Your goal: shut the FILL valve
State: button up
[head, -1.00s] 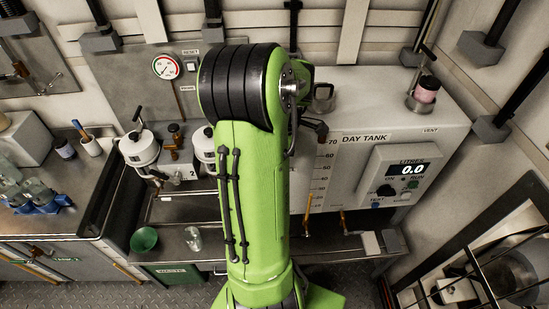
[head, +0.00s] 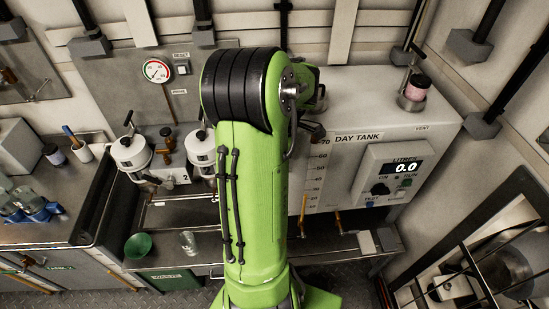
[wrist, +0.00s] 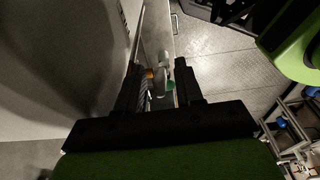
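The white day tank (head: 345,155) stands right of my arm in the head view, with a level scale on its front and a display reading 0.0. Two yellow-orange handles show low on its front, one (head: 302,212) close to my arm and one (head: 338,222) further right. I can read no FILL label, so I cannot tell which is the FILL valve. My gripper (wrist: 160,88) is open in the wrist view; my arm hides it in the head view. A small orange part (wrist: 149,73) and a pale rounded part (wrist: 163,76) show between its fingers, with no clear grip on either.
A steel bench ledge (head: 180,212) runs below the tank, with a green bowl (head: 138,245) and a clear glass (head: 188,242). Two white canisters stand left of my arm. A railed frame (head: 470,270) is at lower right. Floor (wrist: 215,50) shows beyond my gripper.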

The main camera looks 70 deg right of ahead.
notch_tip(320, 180, up, 16)
jog(key=s+d+p, duration=0.1)
jog(key=s+p, duration=0.1)
jog(key=p, duration=0.3)
jog(key=shift+f, duration=0.2)
jog(key=shift+s, duration=0.1)
